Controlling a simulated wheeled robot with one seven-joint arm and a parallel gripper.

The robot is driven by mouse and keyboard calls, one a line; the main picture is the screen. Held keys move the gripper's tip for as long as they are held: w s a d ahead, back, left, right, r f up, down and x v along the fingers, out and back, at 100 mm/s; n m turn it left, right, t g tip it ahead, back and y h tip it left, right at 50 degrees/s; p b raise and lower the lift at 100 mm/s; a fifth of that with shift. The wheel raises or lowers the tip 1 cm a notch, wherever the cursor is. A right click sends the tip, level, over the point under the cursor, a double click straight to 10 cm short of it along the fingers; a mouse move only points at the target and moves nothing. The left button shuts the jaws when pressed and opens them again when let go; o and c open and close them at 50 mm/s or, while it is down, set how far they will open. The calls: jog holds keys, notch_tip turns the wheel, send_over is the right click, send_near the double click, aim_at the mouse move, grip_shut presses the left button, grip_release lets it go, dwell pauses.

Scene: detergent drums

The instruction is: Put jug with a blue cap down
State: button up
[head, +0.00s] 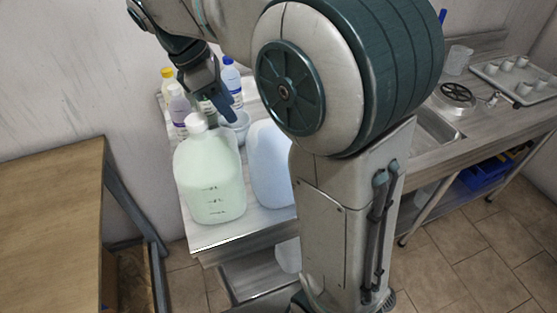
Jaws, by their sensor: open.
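A pale bluish jug (270,168) stands on the metal table, partly covered by my arm. Its top and any cap are hidden, so I cannot tell the cap's colour. A pale green jug (210,185) with a white cap stands upright to its left, near the table's front edge. My gripper (226,110) is open, above and behind the green jug's top, beside a small bowl. I see nothing clearly held in it.
Behind the jugs are a yellow-capped bottle (168,82), a lilac bottle (179,106), a blue-capped bottle (231,76) and a bowl (237,122). A wooden table (50,200) stands left. A tray with cups (515,75) lies far right beyond a sink.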

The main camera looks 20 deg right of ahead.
jog(key=x, duration=0.9)
jog(key=shift+d, duration=0.2)
jog(key=shift+r, duration=0.1)
grip_shut()
